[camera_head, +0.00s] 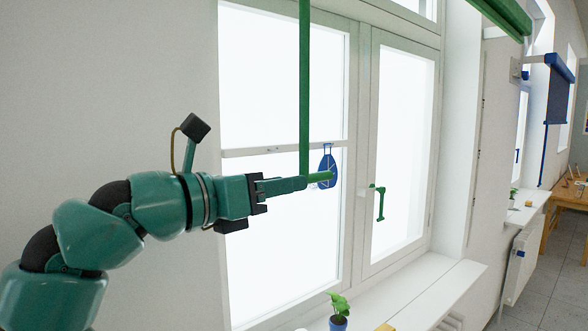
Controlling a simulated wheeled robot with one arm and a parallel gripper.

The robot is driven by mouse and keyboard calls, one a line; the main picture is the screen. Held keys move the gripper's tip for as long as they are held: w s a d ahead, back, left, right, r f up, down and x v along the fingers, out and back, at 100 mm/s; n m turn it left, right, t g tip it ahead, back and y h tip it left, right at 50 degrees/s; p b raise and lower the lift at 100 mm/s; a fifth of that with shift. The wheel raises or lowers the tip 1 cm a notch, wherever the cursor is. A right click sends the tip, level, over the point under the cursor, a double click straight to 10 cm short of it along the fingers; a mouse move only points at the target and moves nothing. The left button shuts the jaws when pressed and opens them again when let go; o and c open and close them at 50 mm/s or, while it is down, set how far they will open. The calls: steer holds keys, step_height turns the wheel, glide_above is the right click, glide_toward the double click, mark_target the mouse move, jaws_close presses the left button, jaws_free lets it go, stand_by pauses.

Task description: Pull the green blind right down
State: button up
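The green blind (503,14) shows at the top right as a rolled green length at the upper edge of the window; most of it is out of frame. A straight green pull strap (305,85) hangs from the top of the picture in front of the left pane. It ends at my gripper (307,181), where a short bright green handle (320,177) sticks out past the fingers. My gripper points right, level, at mid-window height, and its fingers look closed on this handle. The gap between the fingers is hard to see.
A blue leaf-shaped ornament (327,170) hangs just behind my fingertips. A green window handle (379,201) is to the right. A potted plant (339,309) stands on the white sill (425,287) below. A blue blind (559,92) hangs farther right.

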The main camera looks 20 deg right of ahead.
steer(key=shift+p+x, duration=0.35)
steer(key=shift+x, duration=1.15)
jaws_close()
